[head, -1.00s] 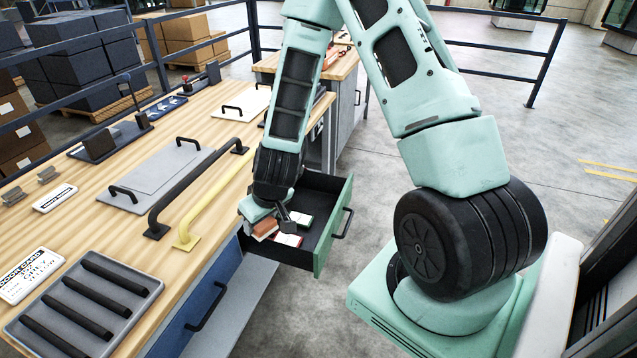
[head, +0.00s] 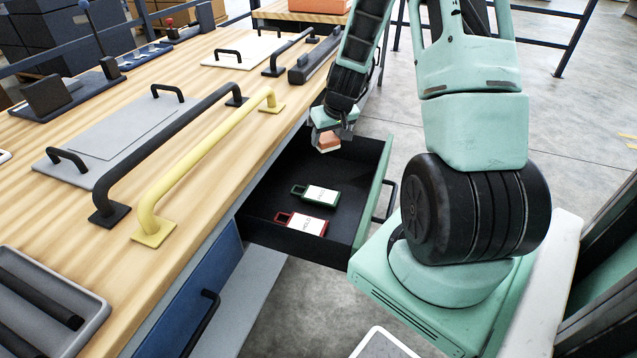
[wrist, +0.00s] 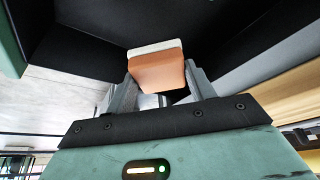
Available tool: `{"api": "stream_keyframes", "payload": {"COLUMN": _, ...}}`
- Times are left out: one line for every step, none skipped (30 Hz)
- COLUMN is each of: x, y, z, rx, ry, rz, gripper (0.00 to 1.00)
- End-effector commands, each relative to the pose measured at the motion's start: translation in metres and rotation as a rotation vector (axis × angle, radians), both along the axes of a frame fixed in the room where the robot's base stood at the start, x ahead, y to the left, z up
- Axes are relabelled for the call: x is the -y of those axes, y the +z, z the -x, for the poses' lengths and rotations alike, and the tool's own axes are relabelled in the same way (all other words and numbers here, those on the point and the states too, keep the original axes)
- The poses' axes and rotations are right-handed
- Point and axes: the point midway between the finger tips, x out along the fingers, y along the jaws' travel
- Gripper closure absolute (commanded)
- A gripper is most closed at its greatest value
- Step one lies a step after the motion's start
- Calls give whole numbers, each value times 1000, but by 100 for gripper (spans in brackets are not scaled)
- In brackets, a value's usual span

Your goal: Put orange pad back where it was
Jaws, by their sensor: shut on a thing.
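The orange pad (head: 328,141) is held in my gripper (head: 329,136) above the far end of the open drawer (head: 262,212). In the wrist view the orange pad (wrist: 157,72), with a pale layer on its far side, sits between the two grey fingers of my gripper (wrist: 158,80). The fingers are shut on it. The dark drawer interior lies beyond it. I cannot tell how high the pad is above the drawer floor.
A green-edged tag (head: 318,195) and a red-edged tag (head: 303,222) lie in the drawer. The drawer's far part is bare. A yellow handrail (head: 205,160) and a black handrail (head: 165,145) stand on the bench beside it. A blue drawer front (head: 195,300) is nearer.

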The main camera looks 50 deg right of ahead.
Motion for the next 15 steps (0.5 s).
{"api": "stream_keyframes", "payload": {"x": 8, "y": -10, "z": 2, "rx": 0, "ry": -12, "rz": 2, "gripper": 67}}
{"api": "stream_keyframes", "payload": {"x": 11, "y": -11, "z": 3, "rx": -1, "ry": -16, "rz": 2, "gripper": 67}}
{"api": "stream_keyframes", "payload": {"x": 14, "y": -12, "z": 4, "rx": -1, "ry": -20, "rz": 1, "gripper": 67}}
{"api": "stream_keyframes", "payload": {"x": 16, "y": -13, "z": 5, "rx": -3, "ry": -24, "rz": 1, "gripper": 67}}
{"api": "stream_keyframes", "payload": {"x": 17, "y": -16, "z": 6, "rx": -2, "ry": -25, "rz": 1, "gripper": 67}}
{"api": "stream_keyframes", "payload": {"x": 18, "y": -20, "z": 6, "rx": -3, "ry": -28, "rz": 0, "gripper": 67}}
{"api": "stream_keyframes", "payload": {"x": 19, "y": -25, "z": 6, "rx": -4, "ry": -29, "rz": 0, "gripper": 67}}
{"api": "stream_keyframes", "payload": {"x": 19, "y": -31, "z": 7, "rx": -5, "ry": -29, "rz": -2, "gripper": 67}}
{"api": "stream_keyframes", "payload": {"x": 19, "y": -38, "z": 7, "rx": -5, "ry": -30, "rz": -3, "gripper": 67}}
{"api": "stream_keyframes", "payload": {"x": 19, "y": -44, "z": 7, "rx": -5, "ry": -31, "rz": -3, "gripper": 67}}
{"api": "stream_keyframes", "payload": {"x": 18, "y": -50, "z": 7, "rx": -5, "ry": -29, "rz": -3, "gripper": 67}}
{"api": "stream_keyframes", "payload": {"x": 18, "y": -57, "z": 7, "rx": -6, "ry": -29, "rz": -2, "gripper": 67}}
{"api": "stream_keyframes", "payload": {"x": 18, "y": -61, "z": 7, "rx": -5, "ry": -29, "rz": -2, "gripper": 67}}
{"api": "stream_keyframes", "payload": {"x": 18, "y": -65, "z": 6, "rx": -5, "ry": -29, "rz": -2, "gripper": 67}}
{"api": "stream_keyframes", "payload": {"x": 18, "y": -68, "z": 6, "rx": -4, "ry": -28, "rz": -1, "gripper": 67}}
